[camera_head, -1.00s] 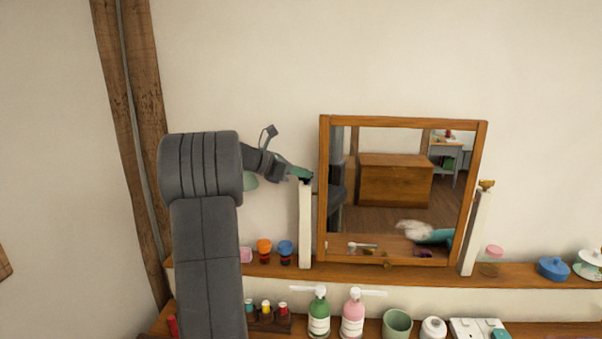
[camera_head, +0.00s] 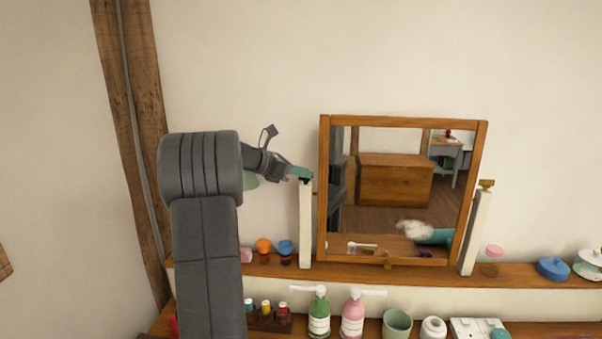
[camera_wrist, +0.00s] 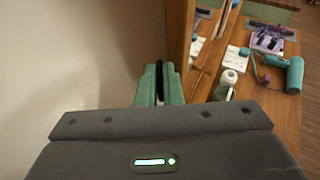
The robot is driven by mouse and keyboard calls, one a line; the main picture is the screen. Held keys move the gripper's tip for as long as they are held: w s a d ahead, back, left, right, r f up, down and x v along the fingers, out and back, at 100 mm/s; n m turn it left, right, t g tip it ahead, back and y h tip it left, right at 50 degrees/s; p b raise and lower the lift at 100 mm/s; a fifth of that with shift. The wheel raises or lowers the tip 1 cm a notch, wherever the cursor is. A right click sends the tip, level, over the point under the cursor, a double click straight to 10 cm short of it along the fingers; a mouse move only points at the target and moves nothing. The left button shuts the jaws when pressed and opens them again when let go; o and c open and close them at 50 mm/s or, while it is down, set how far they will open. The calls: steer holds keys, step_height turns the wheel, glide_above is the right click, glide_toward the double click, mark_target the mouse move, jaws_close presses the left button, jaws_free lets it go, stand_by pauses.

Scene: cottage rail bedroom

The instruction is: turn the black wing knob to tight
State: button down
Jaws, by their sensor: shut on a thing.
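The black wing knob (camera_wrist: 160,78) shows in the wrist view as a narrow dark strip between the green fingertips of my gripper (camera_wrist: 159,84). My gripper is shut on it. In the head view my gripper (camera_head: 301,173) reaches in from the left to the top of the left white post (camera_head: 305,225), beside the wood-framed mirror (camera_head: 324,190). There only a small dark part of the knob (camera_head: 306,180) shows under the fingertips. The fingers hide most of the knob, so its angle cannot be told.
A brass-coloured knob (camera_head: 487,184) tops the right post (camera_head: 475,235). Below stand jars, a green bottle (camera_head: 319,317), a pink bottle (camera_head: 353,317) and a green cup (camera_head: 397,324) on the shelf and table. The wall above the mirror is clear.

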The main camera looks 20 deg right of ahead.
steer(key=c, duration=1.4)
jaws_free()
steer(key=shift+o, duration=0.2)
steer(key=w+b+v, duration=0.1)
steer(key=v, duration=1.2)
steer(key=shift+s+a, duration=0.45)
steer(key=shift+r, duration=0.15)
